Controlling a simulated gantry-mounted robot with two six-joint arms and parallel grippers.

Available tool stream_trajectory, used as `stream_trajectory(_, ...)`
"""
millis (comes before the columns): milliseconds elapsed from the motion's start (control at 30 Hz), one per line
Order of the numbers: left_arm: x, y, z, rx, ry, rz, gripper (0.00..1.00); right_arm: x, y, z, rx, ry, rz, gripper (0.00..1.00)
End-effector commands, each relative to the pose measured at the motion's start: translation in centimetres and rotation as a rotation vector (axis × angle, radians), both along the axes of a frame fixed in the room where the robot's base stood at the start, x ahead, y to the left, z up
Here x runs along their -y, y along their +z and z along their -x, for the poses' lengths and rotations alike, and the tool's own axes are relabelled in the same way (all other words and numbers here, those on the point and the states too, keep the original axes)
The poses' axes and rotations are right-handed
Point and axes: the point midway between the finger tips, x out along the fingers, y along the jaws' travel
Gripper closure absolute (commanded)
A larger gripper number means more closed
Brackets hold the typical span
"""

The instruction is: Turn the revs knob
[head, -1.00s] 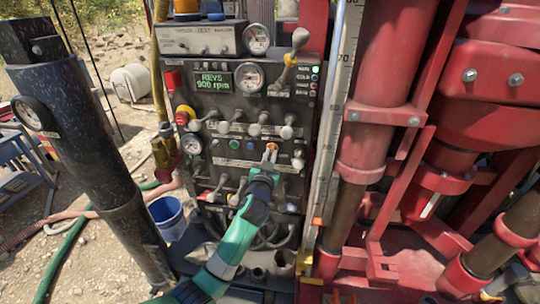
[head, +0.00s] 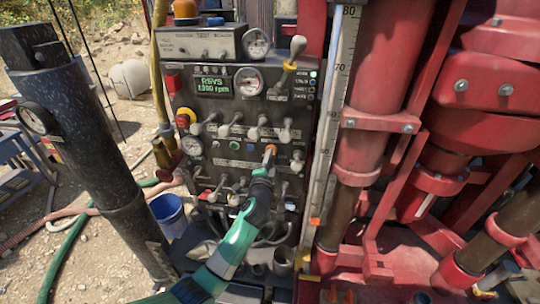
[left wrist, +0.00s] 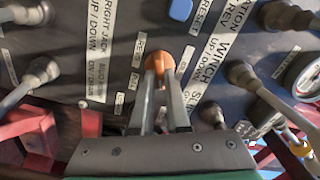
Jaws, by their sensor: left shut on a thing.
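The revs knob is a small orange knob (head: 271,149) on the dark control panel (head: 216,166). In the left wrist view the orange knob (left wrist: 160,61) sits between labelled levers. My left gripper (head: 267,158) is shut on it, with its two fingers (left wrist: 161,84) on either side of the knob, hiding part of it. The green display (head: 212,86) at the panel's top reads REVS and about 1300 rpm. My right gripper is not in view.
Several grey levers (head: 254,133) surround the knob closely. A red emergency button (head: 183,119) and gauges (head: 249,82) are on the panel. A measuring scale (head: 335,100) and red rig columns (head: 385,70) stand to the right. A black cylinder (head: 90,140) stands at left.

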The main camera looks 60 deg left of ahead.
Motion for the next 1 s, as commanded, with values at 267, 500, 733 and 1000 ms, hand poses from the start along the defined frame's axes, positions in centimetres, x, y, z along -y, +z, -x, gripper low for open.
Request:
stream_trajectory(267,0.03,0.08,-0.03,-0.150,0.000,-0.116,1.00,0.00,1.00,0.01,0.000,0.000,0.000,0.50)
stream_trajectory(500,0.04,-0.03,-0.04,-0.219,-0.001,-0.171,1.00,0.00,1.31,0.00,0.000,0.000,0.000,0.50)
stream_trajectory(733,0.04,-0.08,-0.04,-0.239,-0.001,-0.187,1.00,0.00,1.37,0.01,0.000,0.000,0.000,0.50)
stream_trajectory(1000,0.04,-0.09,-0.03,-0.239,-0.001,-0.187,1.00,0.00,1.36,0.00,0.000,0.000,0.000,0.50)
